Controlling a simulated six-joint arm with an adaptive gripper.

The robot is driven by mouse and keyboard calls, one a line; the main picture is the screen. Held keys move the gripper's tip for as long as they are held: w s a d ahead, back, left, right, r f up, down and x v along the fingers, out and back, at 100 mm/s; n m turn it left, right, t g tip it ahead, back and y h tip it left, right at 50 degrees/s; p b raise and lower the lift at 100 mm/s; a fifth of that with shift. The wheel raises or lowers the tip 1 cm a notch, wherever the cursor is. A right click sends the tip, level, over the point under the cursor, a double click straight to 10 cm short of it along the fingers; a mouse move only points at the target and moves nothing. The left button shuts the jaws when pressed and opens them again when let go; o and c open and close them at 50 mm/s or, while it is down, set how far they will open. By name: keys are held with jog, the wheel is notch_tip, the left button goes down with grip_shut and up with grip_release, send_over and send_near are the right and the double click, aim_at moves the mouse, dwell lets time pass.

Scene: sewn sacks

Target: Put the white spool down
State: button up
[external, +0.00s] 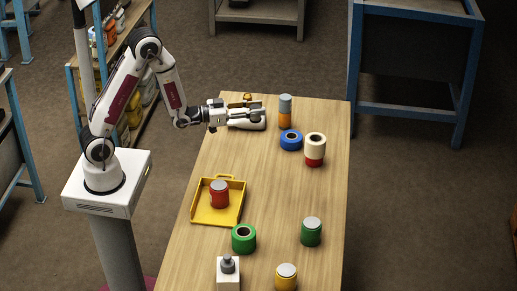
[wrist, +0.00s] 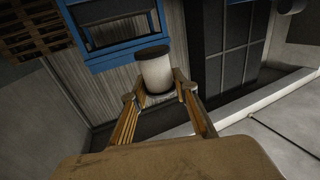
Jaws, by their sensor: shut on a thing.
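The white spool (wrist: 155,73), a pale cylinder with a dark top, shows in the wrist view between the fingertips of my gripper (wrist: 160,96). My gripper is shut on it, and the spool looks roughly upright between the fingers. In the external view my gripper (external: 256,114) reaches level to the right over the far left part of the wooden table (external: 270,190). There the held spool is too small and too mixed with the fingers to make out clearly, and its height above the table cannot be told.
Right of my gripper stand a grey-and-orange stack (external: 285,111), a blue ring (external: 291,140) and a cream-over-red stack (external: 315,149). A yellow tray (external: 233,216) holds a red spool (external: 219,195). Green (external: 311,233) and yellow (external: 286,278) spools stand nearer. The table's middle is clear.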

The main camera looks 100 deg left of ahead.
jog(key=w+d, duration=0.2)
jog(key=d, duration=1.1)
jog(key=w+d, duration=0.3)
jog(key=d, duration=1)
jog(key=s+d+f+y, duration=0.1)
jog(key=s+d+f, duration=0.1)
jog(key=s+d, duration=1.7)
notch_tip(320, 180, down, 11)
jog(key=w+d, duration=0.1)
jog(key=w, duration=0.1)
jog(key=shift+d+n, duration=0.3)
jog(key=shift+f, duration=0.2)
jog(key=shift+f, duration=2.75)
jog(key=shift+f, duration=0.1)
jog(key=shift+f, duration=2)
